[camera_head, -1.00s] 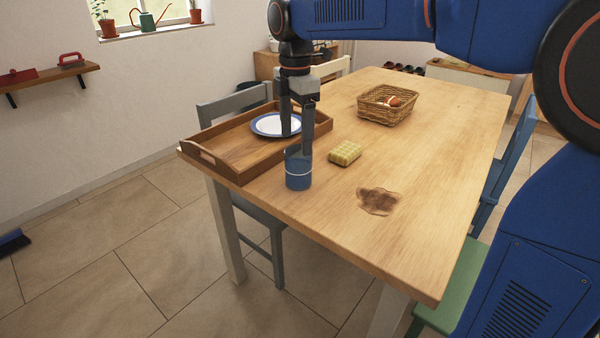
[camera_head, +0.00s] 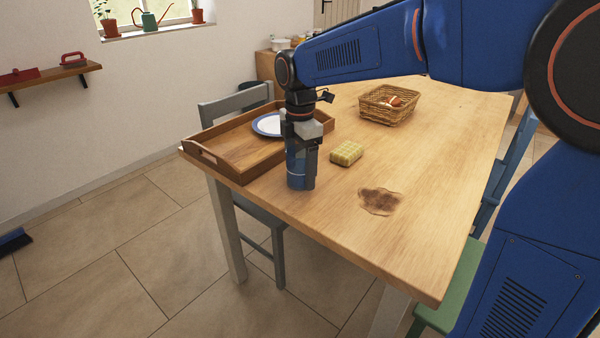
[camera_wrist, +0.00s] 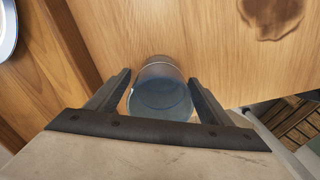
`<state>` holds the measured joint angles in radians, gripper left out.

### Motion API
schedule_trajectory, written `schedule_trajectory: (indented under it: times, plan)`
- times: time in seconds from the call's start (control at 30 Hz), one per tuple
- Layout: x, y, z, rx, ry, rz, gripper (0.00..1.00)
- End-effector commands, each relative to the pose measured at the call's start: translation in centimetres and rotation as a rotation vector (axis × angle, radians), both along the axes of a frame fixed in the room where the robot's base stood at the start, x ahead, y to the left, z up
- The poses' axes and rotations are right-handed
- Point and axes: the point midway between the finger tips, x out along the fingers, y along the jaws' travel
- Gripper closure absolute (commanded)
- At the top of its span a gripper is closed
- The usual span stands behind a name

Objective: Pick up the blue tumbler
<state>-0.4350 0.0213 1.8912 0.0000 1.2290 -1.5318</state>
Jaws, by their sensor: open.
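The blue tumbler (camera_head: 300,170) stands upright on the wooden table, just right of the tray's near corner. In the wrist view the tumbler (camera_wrist: 162,90) shows its open top between the two fingers. My gripper (camera_head: 301,160) points down over the tumbler, with its fingers lowered around the tumbler's upper part. In the wrist view my gripper (camera_wrist: 160,84) is open, with one finger on each side of the tumbler. A gap shows on the right side, and the left finger looks close to the wall; contact cannot be told.
A wooden tray (camera_head: 236,172) with a blue-rimmed plate (camera_head: 267,124) lies left of the tumbler. A yellow sponge (camera_head: 347,153) lies close on its right. A wicker basket (camera_head: 388,117) stands farther back. A brown stain (camera_head: 380,200) marks the table. The table's front right (camera_head: 420,240) is clear.

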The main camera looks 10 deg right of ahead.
Motion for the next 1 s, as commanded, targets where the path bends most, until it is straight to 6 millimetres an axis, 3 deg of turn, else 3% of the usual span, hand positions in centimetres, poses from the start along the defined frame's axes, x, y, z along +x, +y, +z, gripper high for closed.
schedule_trajectory:
  times: [0.17,0.37,0.4,0.73,1.0]
  plan:
    - [0.0,0.0,0.0,0.000,0.000,0.000,0.26]
    - [0.0,0.0,0.0,0.000,0.000,0.000,0.74]
    - [0.0,0.0,0.0,0.000,0.000,0.000,0.76]
    - [0.0,0.0,0.8,0.001,-0.002,0.000,0.76]
    - [0.0,0.0,5.2,0.001,-0.003,0.000,0.76]
